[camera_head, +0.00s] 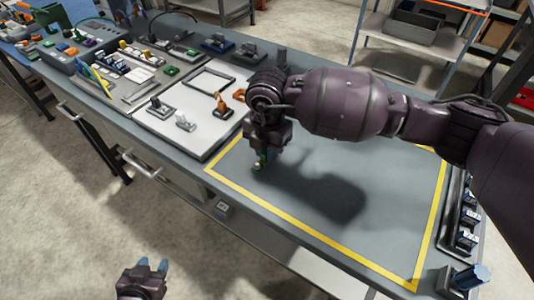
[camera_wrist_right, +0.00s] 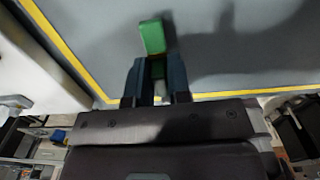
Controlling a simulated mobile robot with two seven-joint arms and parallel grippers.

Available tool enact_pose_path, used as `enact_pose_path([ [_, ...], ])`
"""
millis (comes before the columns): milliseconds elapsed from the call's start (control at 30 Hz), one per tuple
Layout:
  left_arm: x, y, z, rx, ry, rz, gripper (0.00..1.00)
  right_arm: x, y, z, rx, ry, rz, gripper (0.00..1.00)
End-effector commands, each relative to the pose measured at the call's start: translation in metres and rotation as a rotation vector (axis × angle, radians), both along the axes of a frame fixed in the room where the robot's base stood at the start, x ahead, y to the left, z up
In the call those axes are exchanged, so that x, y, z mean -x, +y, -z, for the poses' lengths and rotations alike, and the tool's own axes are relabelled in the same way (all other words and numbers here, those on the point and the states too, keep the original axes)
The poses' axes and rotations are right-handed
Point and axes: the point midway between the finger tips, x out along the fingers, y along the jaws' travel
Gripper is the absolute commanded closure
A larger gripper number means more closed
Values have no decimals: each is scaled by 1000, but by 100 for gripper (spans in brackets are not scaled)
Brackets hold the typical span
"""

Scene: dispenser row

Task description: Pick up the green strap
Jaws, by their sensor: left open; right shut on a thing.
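The green strap (camera_wrist_right: 153,38) shows in the right wrist view, sticking out past the fingertips of my right gripper (camera_wrist_right: 156,72). The right gripper is shut on it. In the head view my right gripper (camera_head: 262,160) points down over the near-left part of the yellow-bordered grey area, and only a little green shows at its fingertips. I cannot tell whether the strap touches the table. My left gripper (camera_head: 153,266) is open and empty, low in front of the table and away from it.
A white board (camera_head: 190,138) with small fixtures and an orange clamp (camera_head: 221,104) lies left of the yellow-bordered area (camera_head: 330,250). Several dispensers stand along the right edge. A grey organizer (camera_head: 110,65) with small parts is at the far left. Most of the bordered area is clear.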

Motion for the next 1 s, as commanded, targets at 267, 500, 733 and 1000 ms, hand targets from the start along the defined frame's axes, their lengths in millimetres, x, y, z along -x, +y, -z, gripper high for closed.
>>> enact_pose_path([
  [267,-3,0,-11,0,-11,0,57,-1,1,-71,-3,-6,-3,100],
  [500,-1,0,-15,0,-12,-1,57,0,1,-129,-1,-4,-3,100],
  [733,2,1,-16,0,-6,-4,57,0,0,-166,-1,-3,-2,100],
  [1000,1,1,-17,0,-9,-4,57,0,0,-180,-2,-1,-2,100],
])
